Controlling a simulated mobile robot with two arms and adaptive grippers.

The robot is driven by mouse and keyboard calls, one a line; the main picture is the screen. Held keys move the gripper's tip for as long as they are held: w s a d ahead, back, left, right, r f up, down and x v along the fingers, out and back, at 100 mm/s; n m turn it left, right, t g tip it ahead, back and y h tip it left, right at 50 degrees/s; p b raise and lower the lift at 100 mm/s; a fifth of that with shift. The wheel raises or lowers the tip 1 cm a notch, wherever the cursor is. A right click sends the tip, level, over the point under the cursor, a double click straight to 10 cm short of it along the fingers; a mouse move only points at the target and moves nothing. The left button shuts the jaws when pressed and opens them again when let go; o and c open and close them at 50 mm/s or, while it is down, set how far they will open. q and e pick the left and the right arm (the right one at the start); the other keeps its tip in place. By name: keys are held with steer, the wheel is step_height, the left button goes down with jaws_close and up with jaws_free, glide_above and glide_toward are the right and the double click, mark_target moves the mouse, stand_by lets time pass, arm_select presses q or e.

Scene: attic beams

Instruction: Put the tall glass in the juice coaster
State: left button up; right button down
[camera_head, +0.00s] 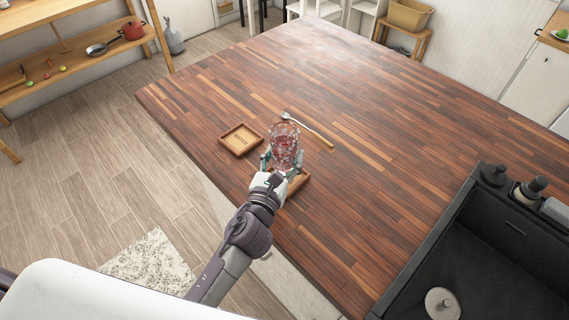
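A tall clear glass (285,140) with a reddish pattern or content stands roughly upright near the table's left front edge. My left gripper (282,160) has a finger on either side of its lower part and appears closed on it. A square wooden coaster (241,139) with a raised rim and a small dark label lies to the left of the glass, empty. A second wooden coaster (303,182) lies under or just behind the gripper, mostly hidden. I cannot read either label, nor tell whether the glass touches the second coaster. My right gripper is out of view.
A spoon with a light brown handle (312,131) lies just beyond the glass. A black sink or tray unit (480,225) with bottles on its rim is at the lower right. The wooden table (400,130) is otherwise clear.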

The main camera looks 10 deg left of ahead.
mark_target(284, 165)
arm_select(q)
step_height(284, 165, down, 3)
steer(key=shift+d+r+b, duration=0.1)
steer(key=shift+b, duration=0.35)
steer(key=o, duration=1.4)
steer(key=shift+f, duration=0.2)
